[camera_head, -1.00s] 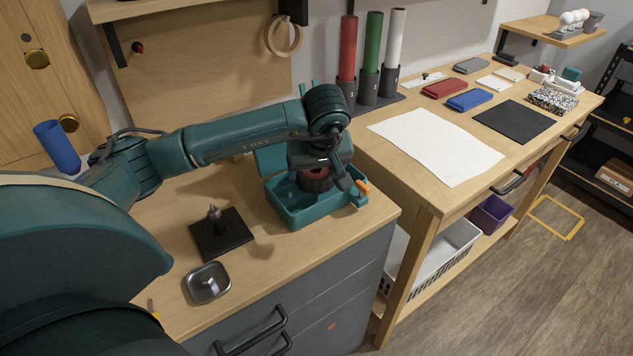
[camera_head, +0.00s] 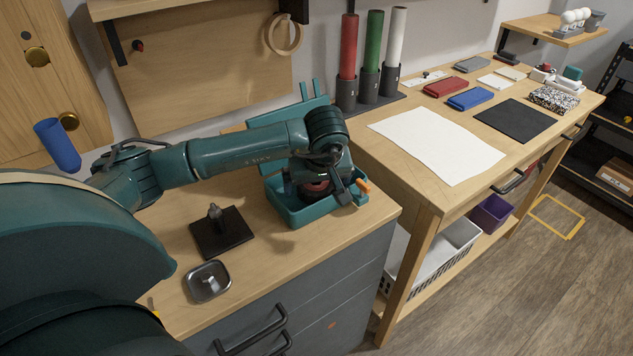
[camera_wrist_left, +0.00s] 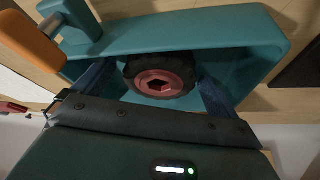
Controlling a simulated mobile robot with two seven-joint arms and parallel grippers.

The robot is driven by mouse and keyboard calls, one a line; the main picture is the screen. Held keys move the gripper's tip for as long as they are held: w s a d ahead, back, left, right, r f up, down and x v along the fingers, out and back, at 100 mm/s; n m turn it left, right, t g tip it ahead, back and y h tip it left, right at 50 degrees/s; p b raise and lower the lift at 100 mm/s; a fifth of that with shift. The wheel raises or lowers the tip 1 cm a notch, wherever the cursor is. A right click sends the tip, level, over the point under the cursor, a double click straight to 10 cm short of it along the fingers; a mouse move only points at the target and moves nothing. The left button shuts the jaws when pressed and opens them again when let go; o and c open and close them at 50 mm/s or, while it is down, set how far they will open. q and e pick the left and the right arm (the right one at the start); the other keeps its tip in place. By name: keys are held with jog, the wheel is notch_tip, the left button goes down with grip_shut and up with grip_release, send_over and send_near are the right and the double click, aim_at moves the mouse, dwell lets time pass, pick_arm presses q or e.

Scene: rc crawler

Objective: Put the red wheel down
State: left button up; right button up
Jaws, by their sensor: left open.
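The red wheel (camera_head: 316,188), a black tyre with a red hub, is low inside the open teal toolbox (camera_head: 292,217) on the drawer cabinet. In the left wrist view the wheel (camera_wrist_left: 160,80) sits between the two fingers of my left gripper (camera_wrist_left: 155,92), beside the box wall (camera_wrist_left: 180,38). The fingers are open, one on each side of it. In the head view my left gripper (camera_head: 318,182) points down into the box and partly hides the wheel. Whether the tyre touches the box floor cannot be seen. My right gripper is not in view.
A black plate with an upright post (camera_head: 221,235) and a grey metal dish (camera_head: 207,282) stand left of the box. The raised teal lid (camera_head: 262,119) is behind my arm. An orange-tipped part (camera_head: 362,186) sits at the box's right end. The workbench (camera_head: 395,165) is to the right.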

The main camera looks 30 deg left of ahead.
pick_arm(q)
jog(key=shift+r, duration=0.15)
jog(key=shift+d+r, duration=0.1)
jog(key=shift+r, duration=0.2)
jog(key=v, duration=1.1)
jog(key=shift+s+r, duration=0.15)
jog(key=shift+d, duration=0.1)
